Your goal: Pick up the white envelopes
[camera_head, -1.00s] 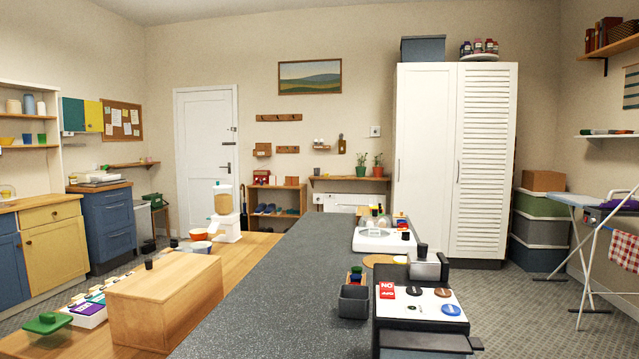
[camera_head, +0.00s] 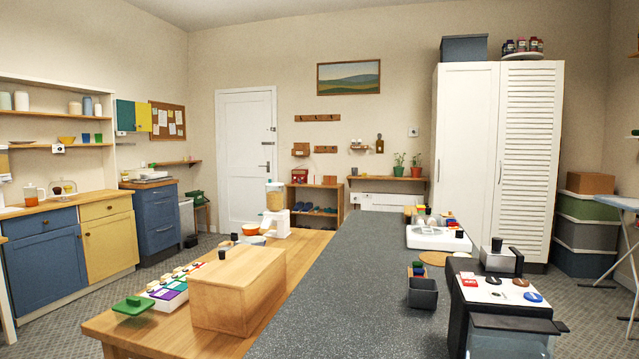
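I cannot make out any white envelopes in the head view. Small white papers are pinned to the cork board (camera_head: 167,121) on the left part of the back wall, but they are too small to tell what they are. My gripper is not in view.
A long dark speckled counter (camera_head: 335,290) runs through the middle, bearing a black and white appliance (camera_head: 505,292) and a small grey bin (camera_head: 422,293). Left of it is a wooden table (camera_head: 115,322) with a wooden box (camera_head: 238,290). Floor (camera_head: 170,270) shows between the table and blue cabinets (camera_head: 48,258).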

